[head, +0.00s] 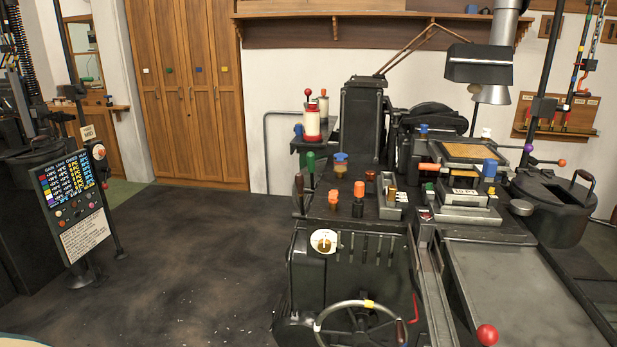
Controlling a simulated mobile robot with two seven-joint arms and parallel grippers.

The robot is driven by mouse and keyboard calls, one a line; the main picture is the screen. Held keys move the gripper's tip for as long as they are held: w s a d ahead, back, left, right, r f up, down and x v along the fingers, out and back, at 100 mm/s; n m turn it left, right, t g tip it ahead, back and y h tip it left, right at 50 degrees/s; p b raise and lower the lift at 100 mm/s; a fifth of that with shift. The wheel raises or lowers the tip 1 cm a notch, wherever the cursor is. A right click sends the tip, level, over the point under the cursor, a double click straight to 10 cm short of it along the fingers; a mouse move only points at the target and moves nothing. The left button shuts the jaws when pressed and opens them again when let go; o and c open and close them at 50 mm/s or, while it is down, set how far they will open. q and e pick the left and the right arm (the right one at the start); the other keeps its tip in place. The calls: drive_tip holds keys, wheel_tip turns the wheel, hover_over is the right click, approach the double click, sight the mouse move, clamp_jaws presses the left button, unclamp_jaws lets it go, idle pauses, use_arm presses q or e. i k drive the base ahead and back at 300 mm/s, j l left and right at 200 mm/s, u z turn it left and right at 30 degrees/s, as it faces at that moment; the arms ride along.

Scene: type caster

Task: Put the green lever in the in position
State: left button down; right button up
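A lever with a dark green grip (310,161) stands upright at the back left edge of the black type caster (340,206). A similar lever with a dark brown grip (299,183) stands just in front of it, to its left. The lower part of the green lever is hard to make out against the dark machine. I cannot tell from this view whether it is in or out. Neither of my grippers shows in the head view.
A spoked handwheel (360,322) sticks out at the machine's front. A red ball knob (487,334) is at the lower right. A board on a stand (70,205) is at the left. The dark floor (190,255) between is clear.

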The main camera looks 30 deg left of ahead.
sight(311, 167)
drive_tip(key=i+j, duration=0.2)
drive_tip(key=j, duration=0.15)
drive_tip(key=i+j+z, duration=0.1)
drive_tip(key=j, duration=0.25)
drive_tip(key=i+j, duration=0.2)
drive_tip(key=j, duration=0.2)
drive_tip(key=i+j+z, duration=0.1)
drive_tip(key=j, duration=0.25)
drive_tip(key=i+j, duration=0.25)
drive_tip(key=j, duration=0.15)
